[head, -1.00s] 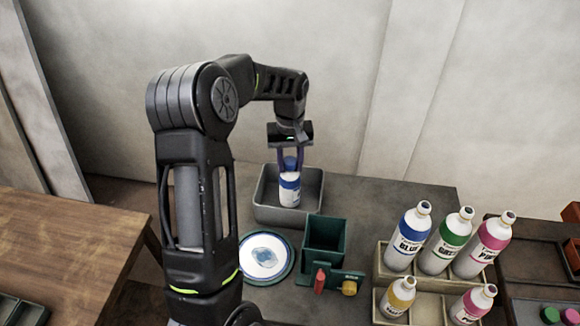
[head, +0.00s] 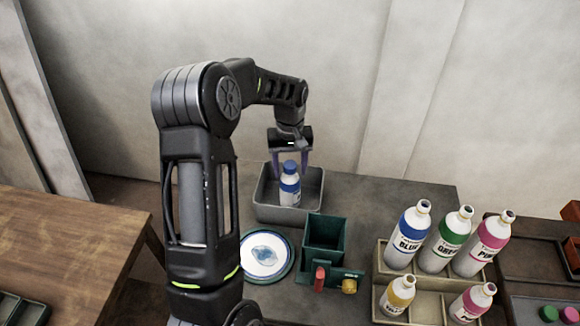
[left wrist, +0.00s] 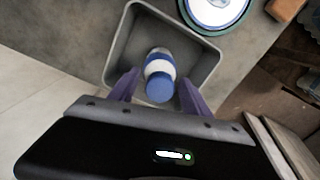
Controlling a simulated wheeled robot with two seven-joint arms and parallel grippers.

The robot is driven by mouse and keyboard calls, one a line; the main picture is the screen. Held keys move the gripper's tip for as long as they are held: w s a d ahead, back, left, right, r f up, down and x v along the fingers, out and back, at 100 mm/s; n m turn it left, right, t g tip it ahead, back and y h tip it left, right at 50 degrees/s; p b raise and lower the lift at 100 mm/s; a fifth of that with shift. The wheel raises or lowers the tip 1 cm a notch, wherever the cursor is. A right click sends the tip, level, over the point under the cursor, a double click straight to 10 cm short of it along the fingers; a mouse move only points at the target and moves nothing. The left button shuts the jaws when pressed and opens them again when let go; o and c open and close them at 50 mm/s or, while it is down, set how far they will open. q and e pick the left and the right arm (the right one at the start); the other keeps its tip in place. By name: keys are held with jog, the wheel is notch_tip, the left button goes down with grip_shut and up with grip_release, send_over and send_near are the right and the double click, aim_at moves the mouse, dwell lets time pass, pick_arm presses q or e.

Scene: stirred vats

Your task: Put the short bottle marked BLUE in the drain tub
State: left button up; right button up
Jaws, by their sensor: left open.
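The short bottle (head: 289,187), white with a blue cap and a blue band, stands upright inside the grey drain tub (head: 262,205). Its marking is too small to read here. My left gripper (head: 291,172) is open, with its purple fingers on either side of the bottle's upper part and apart from it. In the left wrist view, the bottle (left wrist: 159,76) shows between the spread fingers, within the walls of the tub (left wrist: 118,47). My right gripper is not in view.
A round plate (head: 281,272) with a blue patch and a dark green box (head: 341,243) stand in front of the tub. A rack (head: 381,272) at right holds tall BLUE (head: 408,238), green and pink bottles, plus shorter ones. A wooden table (head: 70,240) is at left.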

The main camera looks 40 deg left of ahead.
pick_arm(q)
notch_tip(320, 180, up, 12)
jog(key=b, duration=0.1)
jog(key=shift+r, duration=0.15)
dwell(0.4)
dwell(0.5)
